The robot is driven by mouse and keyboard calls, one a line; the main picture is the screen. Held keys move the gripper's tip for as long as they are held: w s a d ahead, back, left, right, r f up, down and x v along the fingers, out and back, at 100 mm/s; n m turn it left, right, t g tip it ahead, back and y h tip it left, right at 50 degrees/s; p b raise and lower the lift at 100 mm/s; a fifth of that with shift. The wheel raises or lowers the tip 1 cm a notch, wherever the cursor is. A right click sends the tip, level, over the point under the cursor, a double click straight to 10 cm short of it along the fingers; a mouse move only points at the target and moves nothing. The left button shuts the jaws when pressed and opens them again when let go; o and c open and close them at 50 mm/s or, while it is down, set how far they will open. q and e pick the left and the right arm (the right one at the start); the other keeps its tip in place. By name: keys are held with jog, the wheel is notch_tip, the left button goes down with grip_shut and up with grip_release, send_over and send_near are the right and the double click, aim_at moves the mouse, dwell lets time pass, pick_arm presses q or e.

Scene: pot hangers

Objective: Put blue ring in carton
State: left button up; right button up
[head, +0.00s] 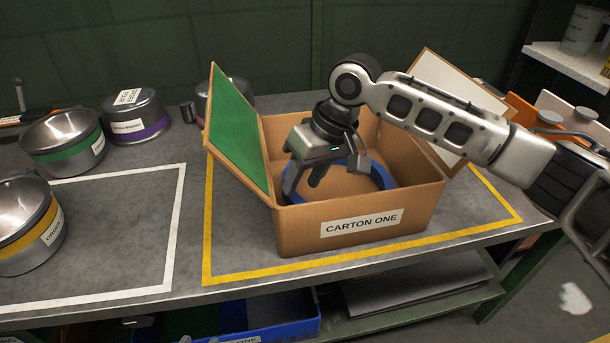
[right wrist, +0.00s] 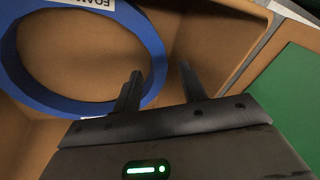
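The open cardboard carton (head: 290,228), labelled "CARTON ONE", stands on the bench. The blue ring (head: 378,176) is inside its walls, partly hidden by my gripper and the front wall. In the right wrist view, the ring (right wrist: 60,103) bears a white label at its top. My right gripper (head: 301,190) reaches down into the carton over the ring's left part. In the right wrist view its fingers (right wrist: 160,85) are apart, with the ring's edge showing near and behind the left finger. I cannot tell whether they touch. My left gripper is not in view.
The carton's green-lined flap (head: 237,122) stands open at left, and a pale flap (head: 440,98) at right. A yellow outline (head: 207,235) surrounds the carton. Several metal pots, including a green-banded one (head: 62,138), stand at left. A white-outlined area (head: 110,235) has bare bench.

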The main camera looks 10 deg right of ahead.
jog(key=w+v, duration=0.1)
jog(key=v, duration=1.1)
jog(key=shift+s+p, duration=0.45)
